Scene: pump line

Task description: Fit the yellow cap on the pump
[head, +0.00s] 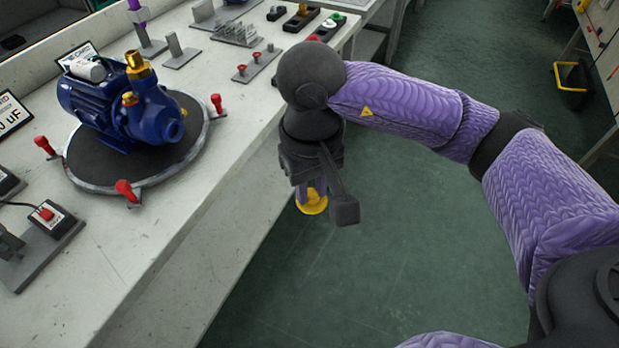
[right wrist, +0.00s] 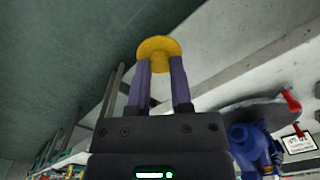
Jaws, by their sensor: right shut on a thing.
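The yellow cap (head: 312,203) is a round disc held at the tips of my right gripper (head: 311,190), over the floor just off the bench's front edge. In the right wrist view the cap (right wrist: 159,47) sits between the two purple fingers of the right gripper (right wrist: 159,72), which are shut on it. The blue pump (head: 125,108) stands on a dark round plate on the bench, left of the gripper. It has a brass fitting on top and a round port facing right. Part of it shows in the right wrist view (right wrist: 252,148). My left gripper is not in view.
Red-handled clamps (head: 128,190) ring the round plate (head: 75,165). A red-button box (head: 47,217) sits at the bench's left front. Stands and small red-topped parts (head: 256,66) lie farther back. The green floor (head: 400,240) right of the bench (head: 215,185) is open.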

